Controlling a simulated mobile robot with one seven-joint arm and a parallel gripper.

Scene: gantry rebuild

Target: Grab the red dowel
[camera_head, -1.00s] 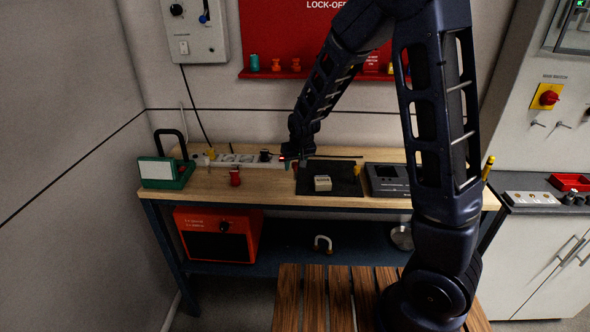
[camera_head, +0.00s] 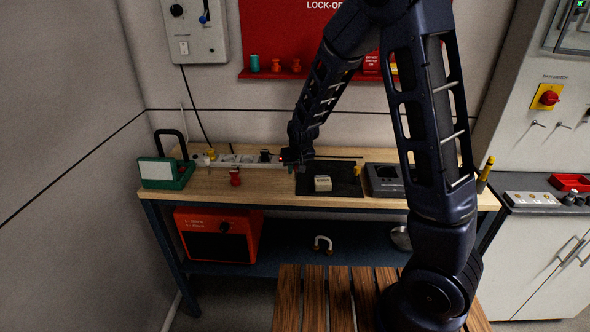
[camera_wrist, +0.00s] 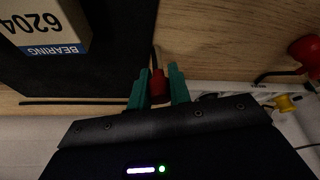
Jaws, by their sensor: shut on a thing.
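The red dowel (camera_wrist: 158,86) shows in the wrist view as a short red piece between the two green fingertips of my gripper (camera_wrist: 158,92). The fingers touch it on both sides, and my gripper is shut on it. The dowel's far end is hidden by the gripper body. In the head view my gripper (camera_head: 293,164) is low over the workbench (camera_head: 270,196), by the left edge of the black mat (camera_head: 340,186). The dowel is too small and covered to make out there.
A bearing box (camera_head: 323,183) lies on the mat, right of my gripper. A red knobbed piece (camera_head: 235,177) and a green case (camera_head: 165,172) stand to the left. A white power strip (camera_head: 240,160) runs behind. A grey device (camera_head: 387,180) is farther right.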

